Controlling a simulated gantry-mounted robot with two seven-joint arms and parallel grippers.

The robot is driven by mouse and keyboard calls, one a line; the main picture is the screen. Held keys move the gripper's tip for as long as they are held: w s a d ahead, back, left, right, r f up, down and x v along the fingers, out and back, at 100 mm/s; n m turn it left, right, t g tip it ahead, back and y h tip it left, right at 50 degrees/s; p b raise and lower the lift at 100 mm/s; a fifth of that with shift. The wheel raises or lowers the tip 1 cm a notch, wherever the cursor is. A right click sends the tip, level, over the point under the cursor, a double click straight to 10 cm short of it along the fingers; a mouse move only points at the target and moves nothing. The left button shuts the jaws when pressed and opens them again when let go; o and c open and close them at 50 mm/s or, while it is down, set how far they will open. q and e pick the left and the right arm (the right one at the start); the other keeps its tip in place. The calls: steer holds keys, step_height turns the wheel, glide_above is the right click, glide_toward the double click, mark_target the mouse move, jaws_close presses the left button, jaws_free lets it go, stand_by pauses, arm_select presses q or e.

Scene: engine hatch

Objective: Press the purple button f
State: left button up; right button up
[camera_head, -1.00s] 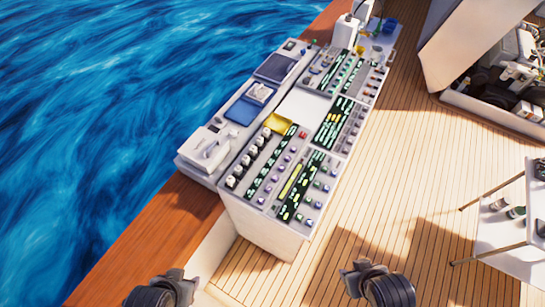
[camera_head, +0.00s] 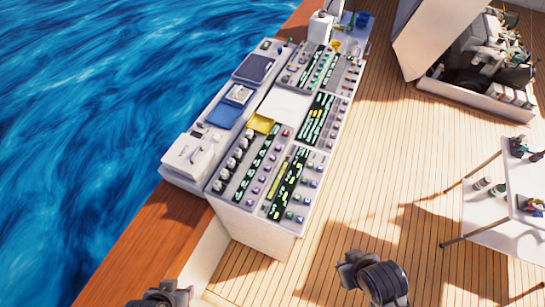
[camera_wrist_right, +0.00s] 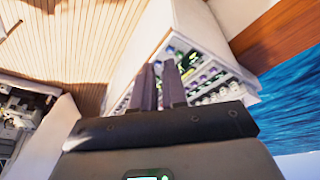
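The white control console (camera_head: 252,228) stands at the deck's edge in the head view, with panels of small knobs and buttons on top. Several small purple-looking buttons (camera_head: 313,184) sit on its nearest panels; their labels are too small to read, so I cannot tell which is f. The right arm's end (camera_head: 365,274) is low in the head view, in front of the console and apart from it. In the right wrist view my right gripper (camera_wrist_right: 159,66) points toward the console, its fingers narrowly apart with nothing between them. My left arm's end (camera_head: 160,298) is at the bottom edge; its fingers are not clear.
A white table (camera_head: 484,205) with small items stands at the right. An open hatch (camera_head: 480,95) with machinery is at the upper right. The wooden deck (camera_head: 375,170) between console and table is clear. Water lies beyond the console on the left.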

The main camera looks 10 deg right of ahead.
jaws_close()
stand_by(1.3)
steer(key=shift+m, duration=0.3)
